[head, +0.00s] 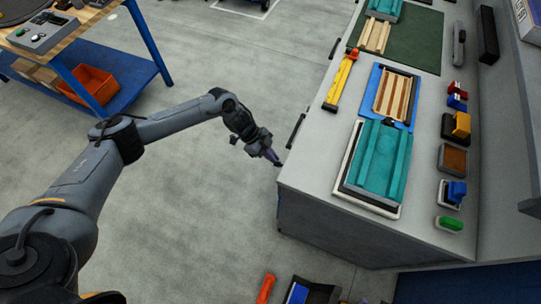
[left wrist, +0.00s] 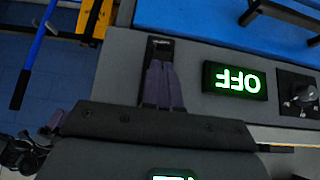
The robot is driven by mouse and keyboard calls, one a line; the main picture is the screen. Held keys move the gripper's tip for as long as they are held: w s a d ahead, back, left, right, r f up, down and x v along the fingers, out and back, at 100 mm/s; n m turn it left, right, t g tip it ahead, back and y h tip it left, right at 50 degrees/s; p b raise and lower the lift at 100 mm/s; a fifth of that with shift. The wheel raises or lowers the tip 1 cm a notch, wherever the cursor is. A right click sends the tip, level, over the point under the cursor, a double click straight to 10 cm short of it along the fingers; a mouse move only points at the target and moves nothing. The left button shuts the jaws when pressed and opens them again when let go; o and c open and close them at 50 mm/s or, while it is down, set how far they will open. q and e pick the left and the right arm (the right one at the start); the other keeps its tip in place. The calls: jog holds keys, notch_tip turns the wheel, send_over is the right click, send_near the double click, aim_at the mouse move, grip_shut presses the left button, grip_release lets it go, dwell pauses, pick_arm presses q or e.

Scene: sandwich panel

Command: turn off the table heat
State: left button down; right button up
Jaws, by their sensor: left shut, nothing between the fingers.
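My left gripper (head: 272,157) is shut and empty beside the left side of the grey workbench (head: 300,165) in the head view. In the left wrist view its two purple fingers (left wrist: 160,68) lie together in front of a dark grey panel (left wrist: 110,75). A black display (left wrist: 235,80) on the panel, right of the fingers and apart from them, shows OFF in lit green letters, upside down. A dark knob or switch (left wrist: 301,95) sits on a black plate right of the display. Part of another lit green display (left wrist: 174,177) shows at the bottom edge. My right gripper is in neither view.
Teal trays (head: 375,165), a blue tray with wood strips (head: 393,97) and small coloured bins (head: 456,126) stand on the workbench. A blue table with an orange bin (head: 92,85) is at upper left. Open floor lies between.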

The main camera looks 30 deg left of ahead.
pick_arm(q)
jog(key=shift+r+p, duration=0.45)
jog(key=shift+r, duration=0.15)
jog(key=d+r+p+v, duration=0.1)
jog(key=p+v, duration=0.3)
jog(key=v, duration=0.9)
jog(key=shift+r, duration=0.35)
jog(key=shift+w+d, duration=0.1)
jog(key=shift+w, duration=0.05)
